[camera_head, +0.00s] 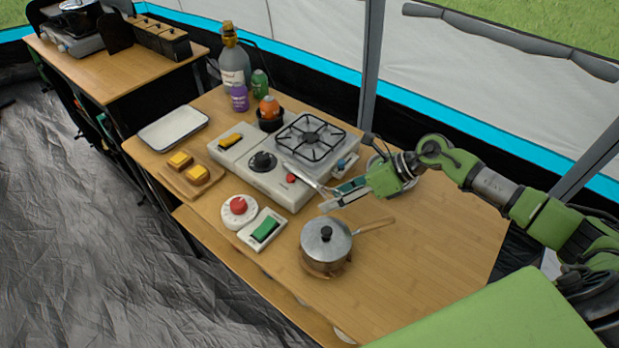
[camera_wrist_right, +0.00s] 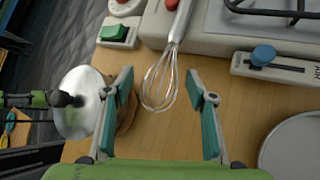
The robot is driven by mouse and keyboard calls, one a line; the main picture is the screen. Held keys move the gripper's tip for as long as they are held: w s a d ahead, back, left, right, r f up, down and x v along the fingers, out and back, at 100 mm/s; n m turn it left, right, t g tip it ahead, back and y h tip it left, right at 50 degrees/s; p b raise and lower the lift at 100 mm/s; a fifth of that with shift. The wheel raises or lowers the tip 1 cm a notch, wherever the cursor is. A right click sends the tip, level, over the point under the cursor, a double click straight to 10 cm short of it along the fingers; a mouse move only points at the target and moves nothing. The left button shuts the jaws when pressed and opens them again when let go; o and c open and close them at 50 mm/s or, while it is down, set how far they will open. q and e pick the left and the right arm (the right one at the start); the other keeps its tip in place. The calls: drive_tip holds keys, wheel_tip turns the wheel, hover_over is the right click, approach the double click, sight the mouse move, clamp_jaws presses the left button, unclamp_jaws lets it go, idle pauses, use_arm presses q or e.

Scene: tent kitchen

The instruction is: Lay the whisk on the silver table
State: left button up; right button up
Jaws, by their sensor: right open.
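The whisk (camera_wrist_right: 160,82) is metal, with a wire head and a grey handle. My right gripper (camera_head: 336,196) is open and empty, over the table beside the stove. In the right wrist view the whisk's wires lie just ahead of and between its spread fingertips (camera_wrist_right: 160,80), apart from both. No silver table can be made out. My left gripper is not in view.
A lidded pot (camera_head: 326,243) stands near the right gripper. The gas stove (camera_head: 284,183), a dial timer (camera_head: 239,210) and a green-switched box (camera_head: 263,230) are close by. A round metal piece (camera_wrist_right: 294,148) lies at right in the wrist view. The table's right part is clear.

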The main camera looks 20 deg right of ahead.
drive_tip(key=c, duration=1.3)
drive_tip(key=shift+r, duration=0.1)
drive_tip(key=shift+r, duration=0.5)
drive_tip(key=s+a+r+b, duration=0.1)
drive_tip(key=s+r, duration=0.2)
drive_tip(key=s+a+r+b, duration=0.1)
drive_tip(key=s+r, duration=0.2)
drive_tip(key=s+a+r+b, duration=0.1)
drive_tip(key=s+r, duration=0.2)
drive_tip(key=r, duration=0.1)
drive_tip(key=shift+s+a, duration=0.25)
drive_tip(key=shift+s+a+r+p, duration=0.1)
drive_tip(key=shift+s+a+r, duration=0.2)
drive_tip(key=shift+s, duration=0.3)
drive_tip(key=shift+s+a+r+p, duration=0.1)
drive_tip(key=shift+s+a+r, duration=0.2)
drive_tip(key=shift+s, duration=0.3)
drive_tip(key=shift+s+a+r+p, duration=0.1)
drive_tip(key=shift+s+a+r, duration=0.15)
drive_tip(key=shift+s, duration=0.35)
